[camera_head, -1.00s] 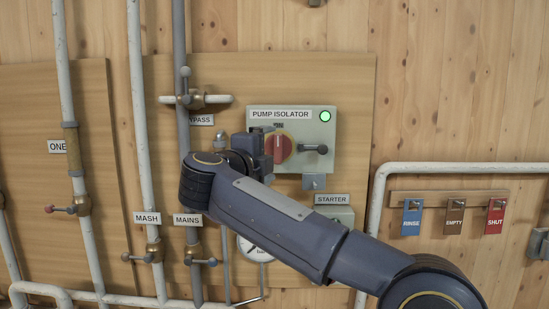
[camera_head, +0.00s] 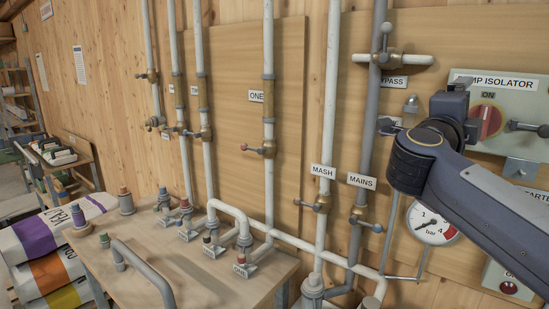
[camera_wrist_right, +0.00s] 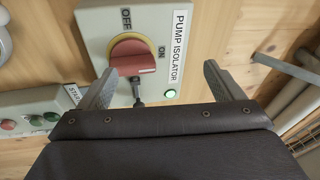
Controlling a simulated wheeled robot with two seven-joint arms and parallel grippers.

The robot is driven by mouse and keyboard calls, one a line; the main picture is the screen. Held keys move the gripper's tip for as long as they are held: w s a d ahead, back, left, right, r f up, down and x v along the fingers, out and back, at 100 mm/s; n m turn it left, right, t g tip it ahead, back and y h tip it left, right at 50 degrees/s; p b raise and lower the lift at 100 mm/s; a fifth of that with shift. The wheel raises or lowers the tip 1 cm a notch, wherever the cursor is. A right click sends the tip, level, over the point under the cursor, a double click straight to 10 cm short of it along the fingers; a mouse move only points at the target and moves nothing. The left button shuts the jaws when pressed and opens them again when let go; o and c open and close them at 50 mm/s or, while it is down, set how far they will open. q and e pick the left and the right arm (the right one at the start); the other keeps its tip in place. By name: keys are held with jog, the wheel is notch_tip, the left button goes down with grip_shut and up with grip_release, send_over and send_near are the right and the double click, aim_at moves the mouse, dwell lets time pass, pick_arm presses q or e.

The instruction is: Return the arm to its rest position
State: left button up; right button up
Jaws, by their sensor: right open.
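My right arm comes in from the right in the head view. Its gripper (camera_head: 457,108) is in front of the board, just left of the pump isolator's red knob (camera_head: 489,120). The right wrist view shows the open gripper (camera_wrist_right: 158,85) with its two grey fingers apart and nothing between their tips. The knob (camera_wrist_right: 133,62) lies beyond the fingertips, its red handle pointing toward ON. I cannot tell the exact gap between fingers and knob. A green lamp (camera_wrist_right: 170,94) is lit on the isolator box. My left gripper is in no view.
Pipes with valves marked MASH (camera_head: 322,172), MAINS (camera_head: 361,181) and ONE (camera_head: 256,97) run up the wall. A pressure gauge (camera_head: 434,226) is below my arm. A bench (camera_head: 215,275) with pipe fittings stands lower left, with sacks (camera_head: 50,240) and shelves beyond.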

jog(key=s+a+f+n+t+y, duration=0.3)
jog(key=a+f+n+y, duration=0.35)
jog(key=n+y, duration=0.35)
jog(key=s+a+f+n+t+y, duration=0.25)
jog(key=a+f+n+y, duration=0.45)
jog(key=n, duration=0.4)
jog(key=s+a+f+n+g+y, duration=0.1)
jog(key=s+f+n+g, duration=0.1)
jog(key=s+f+g, duration=0.4)
jog(key=s+a+f+n+g+y, duration=0.1)
jog(key=s+f+g, duration=0.5)
jog(key=s+f, duration=0.8)
notch_tip(320, 180, down, 8)
jog(key=shift+s+f+n+g, duration=0.1)
jog(key=shift+s+n+g, duration=0.2)
jog(key=shift+n, duration=0.5)
jog(key=shift+w, duration=0.1)
jog(key=shift+c, duration=0.2)
